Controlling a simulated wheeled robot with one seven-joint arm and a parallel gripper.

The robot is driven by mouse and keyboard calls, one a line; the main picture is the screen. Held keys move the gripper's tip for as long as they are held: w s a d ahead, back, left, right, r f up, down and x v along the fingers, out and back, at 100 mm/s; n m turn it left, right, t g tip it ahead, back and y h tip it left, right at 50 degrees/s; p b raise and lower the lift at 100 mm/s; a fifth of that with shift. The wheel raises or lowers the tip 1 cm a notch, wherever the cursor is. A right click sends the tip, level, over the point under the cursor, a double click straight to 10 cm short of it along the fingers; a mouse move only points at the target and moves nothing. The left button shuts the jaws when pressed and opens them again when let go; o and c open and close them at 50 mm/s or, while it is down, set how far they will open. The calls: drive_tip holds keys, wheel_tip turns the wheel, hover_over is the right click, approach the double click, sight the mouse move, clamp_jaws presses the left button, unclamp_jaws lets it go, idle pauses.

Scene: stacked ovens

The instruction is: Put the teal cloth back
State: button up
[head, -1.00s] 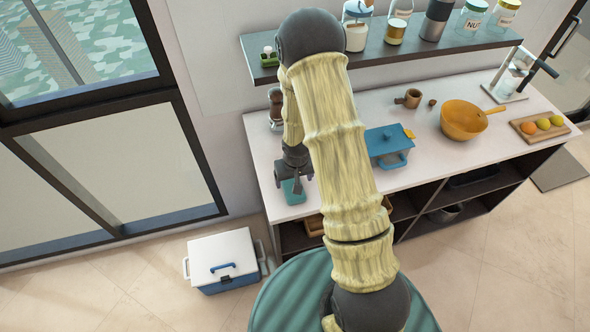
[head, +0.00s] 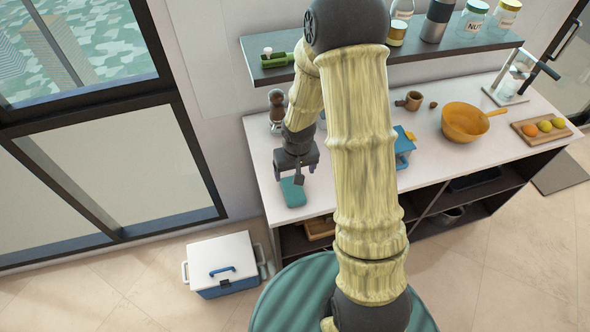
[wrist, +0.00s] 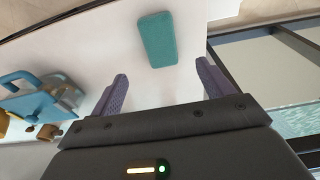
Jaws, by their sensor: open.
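The teal cloth (head: 292,192) is a small flat rectangle lying on the left end of the white counter (head: 262,150), near its front edge. It also shows in the wrist view (wrist: 157,40), ahead of the fingertips and apart from them. My gripper (head: 296,181) is above the counter, by the cloth's back side in the head view. In the wrist view its two fingers (wrist: 164,78) are spread wide with nothing between them.
A dark grinder-like item (head: 277,112) stands behind my gripper. A dark shelf (head: 450,49) hangs above. A white-and-blue cooler (head: 222,262) is on the floor.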

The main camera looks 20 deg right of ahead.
drive_tip(key=s+r, duration=1.2)
drive_tip(key=r, duration=0.2)
drive_tip(key=shift+r+t, duration=0.25)
drive_tip(key=shift+t, duration=0.15)
drive_tip(key=shift+s+f, duration=0.1)
drive_tip(key=shift+s, duration=0.15)
